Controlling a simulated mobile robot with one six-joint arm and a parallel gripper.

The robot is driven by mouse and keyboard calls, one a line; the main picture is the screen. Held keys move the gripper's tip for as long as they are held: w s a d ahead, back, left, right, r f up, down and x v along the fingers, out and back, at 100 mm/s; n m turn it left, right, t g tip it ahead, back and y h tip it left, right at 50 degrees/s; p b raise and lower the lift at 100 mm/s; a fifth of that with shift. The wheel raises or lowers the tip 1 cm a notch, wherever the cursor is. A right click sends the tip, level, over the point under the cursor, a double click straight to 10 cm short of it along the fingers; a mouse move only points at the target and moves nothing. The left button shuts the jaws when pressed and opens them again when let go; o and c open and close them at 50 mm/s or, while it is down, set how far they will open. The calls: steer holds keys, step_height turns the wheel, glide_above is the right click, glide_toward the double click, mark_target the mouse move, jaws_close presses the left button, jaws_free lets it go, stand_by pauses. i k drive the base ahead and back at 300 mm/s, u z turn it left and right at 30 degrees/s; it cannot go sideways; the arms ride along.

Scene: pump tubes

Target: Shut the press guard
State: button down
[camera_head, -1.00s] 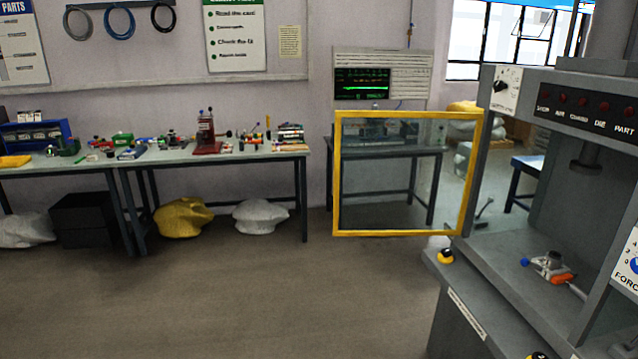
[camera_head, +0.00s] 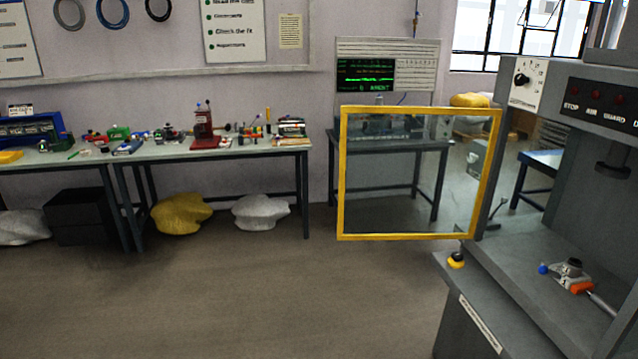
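The press (camera_head: 500,285) is a grey machine at the right, partly cut off by the picture edge. Its guard (camera_head: 343,190) is a clear pane in a yellow frame. The guard stands swung open, reaching out to the left from the press's left front side, and the press opening is uncovered. A small metal fixture (camera_head: 568,270) with a blue ball and an orange handle sits on the press bed. My gripper is not in view.
A long workbench (camera_head: 160,152) with tools and parts stands along the back wall. Yellow (camera_head: 181,213) and white (camera_head: 261,211) sacks lie under it. A yellow-and-black button (camera_head: 456,260) sits at the press's front left corner. The floor (camera_head: 260,300) in front is clear.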

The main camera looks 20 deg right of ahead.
mark_target(345, 109)
steer(key=u, duration=0.75)
steer(key=i, duration=0.95)
steer(key=u, duration=0.6)
